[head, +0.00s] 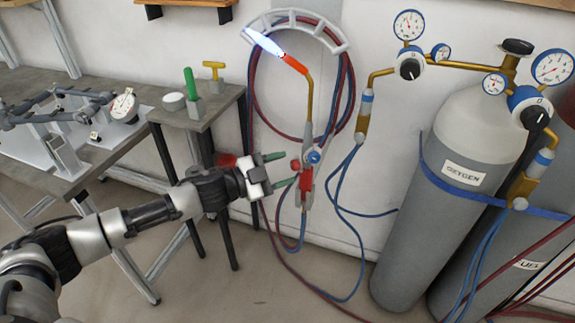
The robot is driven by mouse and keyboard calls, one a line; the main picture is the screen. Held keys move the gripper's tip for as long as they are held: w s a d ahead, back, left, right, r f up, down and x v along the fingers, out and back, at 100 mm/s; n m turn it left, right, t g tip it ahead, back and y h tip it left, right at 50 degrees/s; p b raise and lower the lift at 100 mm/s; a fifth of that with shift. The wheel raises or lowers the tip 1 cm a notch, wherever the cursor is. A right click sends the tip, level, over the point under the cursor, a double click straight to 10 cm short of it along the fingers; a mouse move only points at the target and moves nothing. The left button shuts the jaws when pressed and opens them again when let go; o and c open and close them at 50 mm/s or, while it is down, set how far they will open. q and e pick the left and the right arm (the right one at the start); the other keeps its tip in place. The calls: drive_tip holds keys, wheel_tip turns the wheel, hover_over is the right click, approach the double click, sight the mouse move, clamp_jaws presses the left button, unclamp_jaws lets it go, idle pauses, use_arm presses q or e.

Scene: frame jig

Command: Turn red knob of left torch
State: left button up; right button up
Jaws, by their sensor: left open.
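The torch (309,105) hangs upright at the wall, with a brass tube, an orange-red nozzle and a pale blue-white flame (262,42) at its tip. On its body are a red knob (295,164) at left and a blue knob (314,157) at right. My left gripper (287,168) comes in from the left, open, with its two green-tipped fingers apart, one above and one below the level of the red knob. The fingertips are close to the knob; I cannot tell whether they touch it. My right gripper is not in view.
Red and blue hoses loop on a wall hanger (295,17) and run down to the floor. A grey oxygen cylinder (445,190) with gauges stands at right, another cylinder beside it. A small table (222,103) and a workbench (100,155) stand at left.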

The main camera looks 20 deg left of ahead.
use_arm(q)
drive_tip(key=shift+x, duration=0.9)
drive_tip(key=shift+c, duration=0.3)
drive_tip(key=c, duration=0.9)
drive_tip(key=shift+m, duration=0.3)
drive_tip(key=m+p, duration=0.1)
drive_tip(key=m, duration=0.2)
drive_tip(key=shift+m, duration=0.4)
drive_tip(key=m, duration=0.5)
drive_tip(key=shift+m, duration=0.3)
